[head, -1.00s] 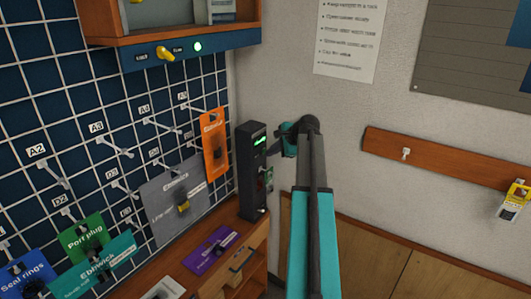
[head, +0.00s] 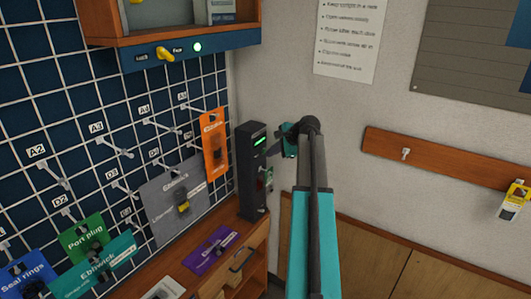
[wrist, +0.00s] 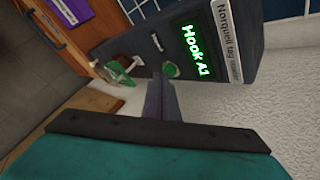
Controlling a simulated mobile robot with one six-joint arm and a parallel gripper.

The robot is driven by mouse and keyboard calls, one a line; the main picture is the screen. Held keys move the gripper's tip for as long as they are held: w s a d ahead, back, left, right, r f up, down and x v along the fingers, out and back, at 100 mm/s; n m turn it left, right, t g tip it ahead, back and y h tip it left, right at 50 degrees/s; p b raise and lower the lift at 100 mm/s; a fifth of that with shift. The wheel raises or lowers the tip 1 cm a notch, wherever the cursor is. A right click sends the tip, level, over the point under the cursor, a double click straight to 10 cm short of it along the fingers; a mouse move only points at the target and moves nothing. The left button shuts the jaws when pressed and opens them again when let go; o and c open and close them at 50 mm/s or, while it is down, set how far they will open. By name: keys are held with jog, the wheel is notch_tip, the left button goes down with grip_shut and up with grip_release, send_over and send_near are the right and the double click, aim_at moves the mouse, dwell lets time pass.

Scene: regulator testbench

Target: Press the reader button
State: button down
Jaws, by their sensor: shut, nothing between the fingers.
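The tag reader (head: 250,190) is a tall black box standing on the wooden bench in the corner. In the wrist view its label (wrist: 230,42) reads "Norquell tag reader", and its lit green display (wrist: 195,50) reads "Hook A1". A round green button (wrist: 171,69) sits on the same face, beside the display. My gripper (wrist: 161,80) is shut and empty, its fingertips at the button's edge in the picture; I cannot tell whether they touch it. In the head view my gripper (head: 273,149) is just right of the reader's front.
A green-and-white tag (wrist: 119,75) is at the reader's face, farther along from the display. A grid wall with hooks and packets, such as the orange packet (head: 214,143), stands left. A purple packet (head: 211,250) lies on the bench.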

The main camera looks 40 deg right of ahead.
jog(key=shift+s+d, duration=0.15)
jog(key=shift+s, duration=0.4)
jog(key=shift+s+d+p, duration=0.15)
jog(key=shift+s+d, duration=0.05)
jog(key=shift+s, duration=0.6)
jog(key=shift+s+d+p, duration=0.1)
jog(key=shift+s+d, duration=0.1)
jog(key=shift+s, duration=0.65)
jog(key=shift+s+d+p, duration=0.15)
jog(key=shift+s+d, duration=0.05)
jog(key=shift+s, duration=0.6)
